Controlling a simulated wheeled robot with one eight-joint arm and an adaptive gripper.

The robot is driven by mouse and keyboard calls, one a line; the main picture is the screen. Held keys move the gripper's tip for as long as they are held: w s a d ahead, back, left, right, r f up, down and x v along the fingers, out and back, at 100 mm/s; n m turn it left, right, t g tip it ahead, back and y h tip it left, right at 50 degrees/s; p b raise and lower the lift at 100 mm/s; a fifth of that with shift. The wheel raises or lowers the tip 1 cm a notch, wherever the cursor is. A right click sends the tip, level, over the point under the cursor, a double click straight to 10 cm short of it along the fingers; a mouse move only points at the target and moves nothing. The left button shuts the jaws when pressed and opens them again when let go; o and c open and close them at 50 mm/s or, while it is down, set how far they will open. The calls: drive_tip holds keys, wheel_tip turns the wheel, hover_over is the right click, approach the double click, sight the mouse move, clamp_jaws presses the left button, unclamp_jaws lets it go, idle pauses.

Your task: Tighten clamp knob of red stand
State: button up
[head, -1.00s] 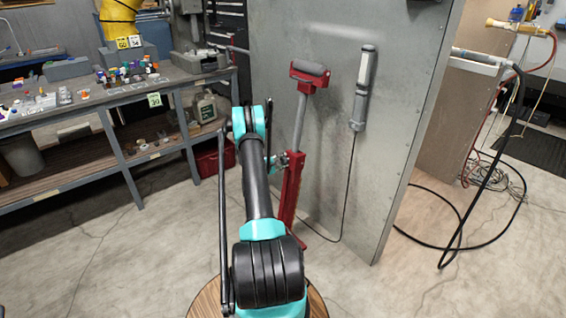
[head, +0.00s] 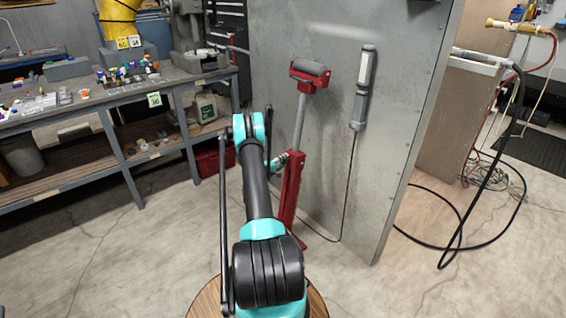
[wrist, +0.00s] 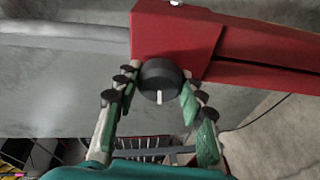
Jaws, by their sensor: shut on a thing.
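The red stand (head: 291,190) stands upright in front of the grey booth panel, with a grey post (head: 300,120) and a roller head (head: 310,76) on top. Its clamp knob (wrist: 160,75) is black and round with a white mark pointing down in the wrist view. The knob sits on the red collar (wrist: 178,32) of the stand. My gripper (wrist: 160,88) is shut on the knob, with one finger on each side of it. In the head view my gripper (head: 281,160) reaches the stand's collar, and my arm hides part of it.
The grey panel (head: 340,140) stands close behind the stand, with a lamp (head: 363,88) and its cable hanging on it. A workbench (head: 110,88) with small items is at the left. A black hose (head: 450,235) lies on the floor at the right.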

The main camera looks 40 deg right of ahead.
idle(0.3)
drive_tip(key=o, duration=1.2)
drive_tip(key=shift+c, duration=0.2)
drive_tip(key=o, duration=0.4)
drive_tip(key=r, duration=0.6)
drive_tip(key=w+r, duration=0.1)
drive_tip(key=r, duration=0.1)
drive_tip(key=shift+r, duration=0.4)
drive_tip(key=shift+c, duration=0.2)
drive_tip(key=shift+s+a+r, duration=0.15)
drive_tip(key=shift+r, duration=0.3)
drive_tip(key=shift+s+a+r, duration=0.15)
drive_tip(key=shift+r, duration=0.3)
drive_tip(key=shift+c, duration=0.8)
drive_tip(key=shift+s+d+f, duration=0.15)
drive_tip(key=shift+f, duration=0.1)
drive_tip(key=shift+c, duration=1)
